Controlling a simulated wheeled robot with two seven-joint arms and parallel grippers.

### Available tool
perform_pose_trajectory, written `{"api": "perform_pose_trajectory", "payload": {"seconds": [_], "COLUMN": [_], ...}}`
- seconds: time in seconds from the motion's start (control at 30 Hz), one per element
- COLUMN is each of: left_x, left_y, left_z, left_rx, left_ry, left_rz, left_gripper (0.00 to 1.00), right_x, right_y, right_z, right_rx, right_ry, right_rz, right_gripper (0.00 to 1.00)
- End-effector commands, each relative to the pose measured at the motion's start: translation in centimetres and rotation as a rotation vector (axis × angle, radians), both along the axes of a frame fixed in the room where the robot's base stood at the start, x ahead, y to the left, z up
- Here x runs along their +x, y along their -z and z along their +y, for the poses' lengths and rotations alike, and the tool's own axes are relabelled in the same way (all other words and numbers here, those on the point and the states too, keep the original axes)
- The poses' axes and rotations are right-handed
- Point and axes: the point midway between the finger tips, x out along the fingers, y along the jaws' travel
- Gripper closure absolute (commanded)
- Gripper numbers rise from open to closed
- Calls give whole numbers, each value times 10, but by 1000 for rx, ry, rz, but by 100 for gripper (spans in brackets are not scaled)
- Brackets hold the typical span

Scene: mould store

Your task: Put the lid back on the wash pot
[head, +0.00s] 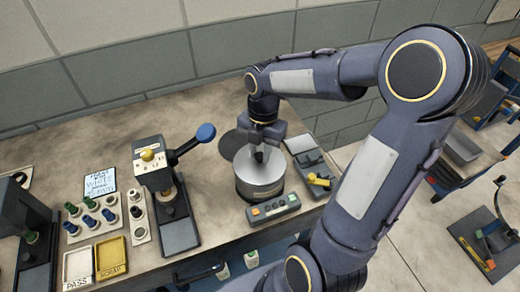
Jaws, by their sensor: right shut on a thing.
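My right gripper (259,152) comes down from above and is shut on the lid's knob. The lid lines up with the pot's rim; I cannot tell whether it rests on it or hangs just above. My left gripper is not in view.
A dark round disc (232,144) lies behind the pot. A grey control box (273,208) with coloured buttons sits in front, and a grey device with a yellow handle (318,180) to the right. A lever press (170,195) and vial rack (92,217) stand left.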

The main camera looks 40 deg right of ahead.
Motion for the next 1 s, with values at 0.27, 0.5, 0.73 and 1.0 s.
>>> {"api": "perform_pose_trajectory", "payload": {"seconds": [0.27,0.5,0.73,1.0], "left_x": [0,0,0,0], "left_y": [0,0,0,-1], "left_z": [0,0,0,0], "left_rx": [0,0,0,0], "left_ry": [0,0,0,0], "left_rz": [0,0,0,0], "left_gripper": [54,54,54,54], "right_x": [0,0,0,0], "right_y": [0,0,0,-1], "right_z": [0,0,0,0], "right_rx": [0,0,0,0], "right_ry": [0,0,0,0], "right_rz": [0,0,0,0], "right_gripper": [60,50,28,28]}}
